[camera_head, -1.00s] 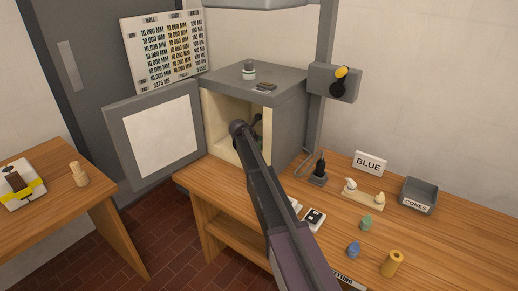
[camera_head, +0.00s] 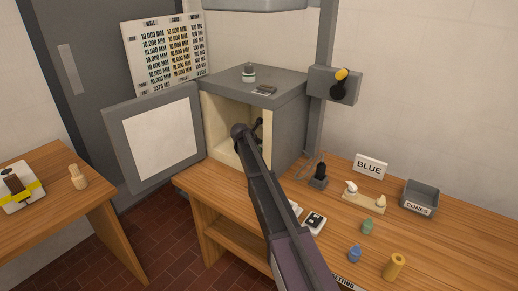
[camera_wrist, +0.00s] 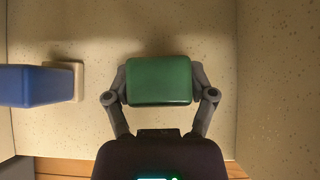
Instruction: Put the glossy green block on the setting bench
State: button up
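A green block (camera_wrist: 159,80) with a smooth face sits between the two fingers of my gripper (camera_wrist: 160,84) in the wrist view. Both fingers lie against its left and right sides, and the gripper looks shut on it. Whether the block is lifted off the surface behind it is unclear. In the head view my gripper (camera_head: 256,130) is inside the open cream-lined chamber of the grey kiln (camera_head: 285,110), and the block is hidden there. The wooden bench (camera_head: 460,240) at right bears a partly cut-off "SETTING" label (camera_head: 343,283) on its front edge.
A blue block (camera_wrist: 35,85) stands left of the green one, beside a small cream piece (camera_wrist: 77,80). The kiln door (camera_head: 155,135) stands open at left. The bench holds a BLUE sign (camera_head: 370,166), a CONES bin (camera_head: 419,196), a yellow cylinder (camera_head: 394,266) and small blue and green pieces.

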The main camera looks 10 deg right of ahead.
jog(key=c, duration=0.6)
jog(key=shift+r, duration=0.1)
jog(key=shift+a+r+p, duration=0.2)
jog(key=shift+r+p, duration=0.2)
jog(key=shift+p, duration=0.1)
notch_tip(320, 180, up, 6)
jog(key=p, duration=0.6)
jog(key=shift+r, duration=0.1)
jog(key=a, duration=0.6)
jog(key=w+a, duration=0.1)
jog(key=a, duration=0.6)
jog(key=w+a, duration=0.1)
jog(key=a, duration=0.5)
jog(key=shift+a, duration=0.25)
jog(key=shift+s, duration=0.1)
